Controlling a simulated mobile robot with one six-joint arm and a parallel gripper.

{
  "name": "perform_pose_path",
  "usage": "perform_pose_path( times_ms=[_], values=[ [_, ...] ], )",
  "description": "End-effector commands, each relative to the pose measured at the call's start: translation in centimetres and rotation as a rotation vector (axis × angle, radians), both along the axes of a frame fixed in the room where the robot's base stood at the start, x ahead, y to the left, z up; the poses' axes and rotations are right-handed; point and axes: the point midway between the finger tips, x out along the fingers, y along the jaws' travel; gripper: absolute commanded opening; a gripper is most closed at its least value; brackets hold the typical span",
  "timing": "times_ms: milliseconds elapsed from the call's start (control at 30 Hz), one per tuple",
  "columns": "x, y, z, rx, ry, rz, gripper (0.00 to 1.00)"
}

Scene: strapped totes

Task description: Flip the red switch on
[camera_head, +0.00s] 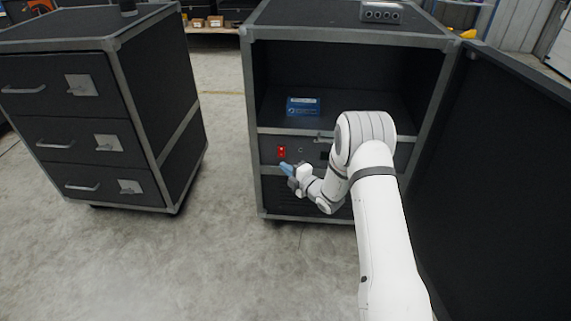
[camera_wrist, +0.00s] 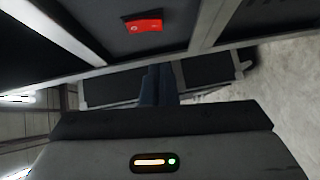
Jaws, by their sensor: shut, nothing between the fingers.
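The red switch (camera_head: 281,152) sits on the dark front panel below the open compartment of the right cabinet (camera_head: 250,100). It also shows in the wrist view (camera_wrist: 144,25), near the top, with a small round mark on its left part. My gripper (camera_head: 286,168) is shut and empty, just below the switch in the head view. In the wrist view the blue fingers (camera_wrist: 157,84) are together, below the switch in the picture. I cannot tell whether they touch the panel.
The cabinet door (camera_head: 490,170) stands open at the right. A blue card (camera_head: 304,106) is inside the compartment. A drawer cabinet (camera_head: 100,110) with several drawers stands at the left. Concrete floor (camera_head: 180,270) is clear between and in front of the cabinets.

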Motion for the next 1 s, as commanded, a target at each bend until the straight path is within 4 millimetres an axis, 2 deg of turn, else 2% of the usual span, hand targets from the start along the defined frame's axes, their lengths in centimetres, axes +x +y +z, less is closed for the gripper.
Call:
perform_pose_path(
  times_ms=[67,200,300,767,1000],
  values=[
    [1.1,1.2,-0.3,0.000,-0.003,0.001,0.00],
    [3.4,0.7,-0.6,0.000,-0.002,-0.002,0.00],
    [4.2,0.7,-0.7,0.000,-0.001,-0.002,0.00],
    [4.9,0.6,-0.6,0.000,0.000,-0.002,0.00],
    [5.2,0.5,-1.2,-0.001,-0.034,-0.002,0.00]
  ],
)
